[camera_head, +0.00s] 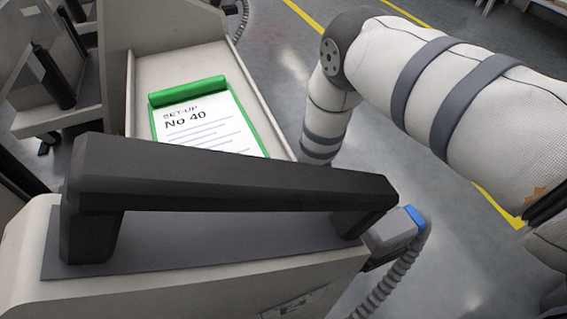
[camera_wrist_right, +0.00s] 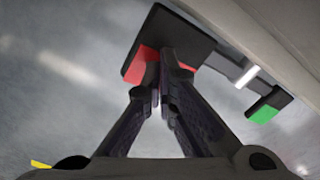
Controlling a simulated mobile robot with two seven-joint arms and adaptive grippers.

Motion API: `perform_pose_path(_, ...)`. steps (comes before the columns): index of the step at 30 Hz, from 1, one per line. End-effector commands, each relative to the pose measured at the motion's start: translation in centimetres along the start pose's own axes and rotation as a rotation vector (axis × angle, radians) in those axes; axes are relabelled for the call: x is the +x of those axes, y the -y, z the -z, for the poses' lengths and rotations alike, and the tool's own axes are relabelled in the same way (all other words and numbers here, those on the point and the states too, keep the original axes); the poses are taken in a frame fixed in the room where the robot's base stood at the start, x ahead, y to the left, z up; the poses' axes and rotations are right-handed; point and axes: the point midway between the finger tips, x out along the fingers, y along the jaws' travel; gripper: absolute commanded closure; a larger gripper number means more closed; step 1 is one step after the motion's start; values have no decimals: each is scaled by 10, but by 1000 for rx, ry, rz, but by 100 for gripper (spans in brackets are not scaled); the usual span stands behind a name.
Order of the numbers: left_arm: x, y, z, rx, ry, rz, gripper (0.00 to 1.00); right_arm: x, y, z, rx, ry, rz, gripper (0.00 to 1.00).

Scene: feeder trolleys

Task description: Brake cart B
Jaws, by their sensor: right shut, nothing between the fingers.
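A pale cart (camera_head: 200,283) with a thick black handle (camera_head: 240,185) fills the front of the head view. A label on its front panel is cut off and hard to read. In the right wrist view a dark pedal (camera_wrist_right: 170,28) with a red pad (camera_wrist_right: 146,68) is ahead of my right gripper (camera_wrist_right: 163,82). A green pad (camera_wrist_right: 264,112) sits at the other end of the same dark linkage. My right gripper is shut and empty, its fingertips overlapping the red pad; I cannot tell if they touch. In the head view my right gripper is hidden. My left gripper is out of view.
A green clipboard (camera_head: 206,120) with a "SET-UP No 40" sheet lies in the cart's tray. A blue-ended connector (camera_head: 413,220) with a ribbed hose (camera_head: 398,275) is at the cart's right. Grey floor (camera_head: 400,190) lies right.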

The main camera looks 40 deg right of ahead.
Motion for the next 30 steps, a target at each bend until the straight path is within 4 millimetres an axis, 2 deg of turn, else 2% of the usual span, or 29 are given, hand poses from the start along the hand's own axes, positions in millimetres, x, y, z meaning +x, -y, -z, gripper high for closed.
perform_pose_path(30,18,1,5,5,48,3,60,43,0,0,-1,0,0,100)
